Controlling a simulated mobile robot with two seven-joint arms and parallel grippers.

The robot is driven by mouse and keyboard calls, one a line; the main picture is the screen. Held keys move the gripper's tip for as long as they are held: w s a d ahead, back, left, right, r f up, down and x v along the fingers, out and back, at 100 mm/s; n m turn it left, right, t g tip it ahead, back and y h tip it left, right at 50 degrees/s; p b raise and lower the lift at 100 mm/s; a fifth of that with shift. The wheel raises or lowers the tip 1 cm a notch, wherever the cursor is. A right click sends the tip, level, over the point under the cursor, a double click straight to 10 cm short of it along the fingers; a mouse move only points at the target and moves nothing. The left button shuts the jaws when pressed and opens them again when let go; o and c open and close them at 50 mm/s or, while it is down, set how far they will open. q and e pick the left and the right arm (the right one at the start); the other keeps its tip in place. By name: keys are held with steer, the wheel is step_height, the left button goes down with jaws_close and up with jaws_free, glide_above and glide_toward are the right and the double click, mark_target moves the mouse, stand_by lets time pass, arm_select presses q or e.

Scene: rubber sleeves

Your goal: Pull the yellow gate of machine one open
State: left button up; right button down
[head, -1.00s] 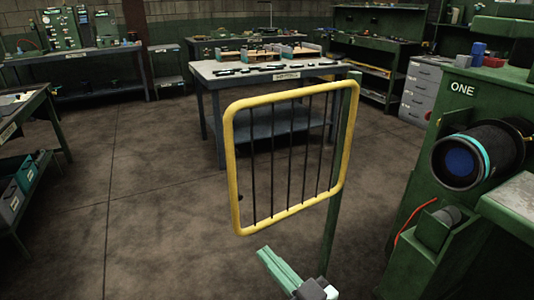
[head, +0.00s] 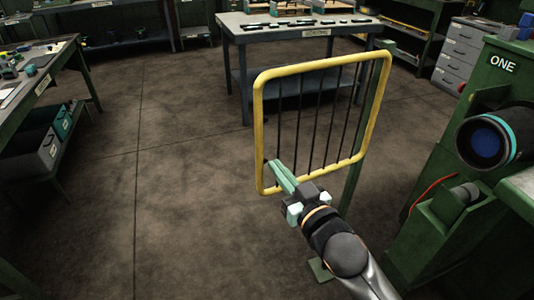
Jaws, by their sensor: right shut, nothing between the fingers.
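The yellow gate (head: 258,130), a rounded yellow frame with dark vertical bars, stands on a green post (head: 351,188) at its right side. It extends left from the post, away from machine one (head: 425,205), a green housing marked ONE. My right gripper (head: 273,167) is shut and empty. Its pale green fingers overlap the gate's lower left corner in the head view, hiding a bit of the bottom rail and bars. I cannot tell whether they touch the gate. My left gripper is out of view.
A worktable (head: 235,24) with small parts stands behind the gate. A bench (head: 50,60) with bins below is at the left. A dark cylinder with a teal ring (head: 508,145) sticks out of machine one. The floor left of the gate is clear.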

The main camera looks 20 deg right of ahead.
mark_target(261, 148)
steer(key=w, duration=0.3)
steer(key=w+a, duration=0.1)
steer(key=w, duration=0.1)
steer(key=shift+w, duration=0.2)
steer(key=shift+w, duration=0.55)
arm_select(q)
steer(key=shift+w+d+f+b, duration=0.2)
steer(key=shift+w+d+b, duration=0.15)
steer(key=shift+b, duration=0.3)
arm_select(e)
steer(key=w+a+m+h, duration=0.1)
steer(key=w, duration=0.9)
steer(key=shift+w+a+h, duration=0.15)
steer(key=shift+w+h, duration=0.25)
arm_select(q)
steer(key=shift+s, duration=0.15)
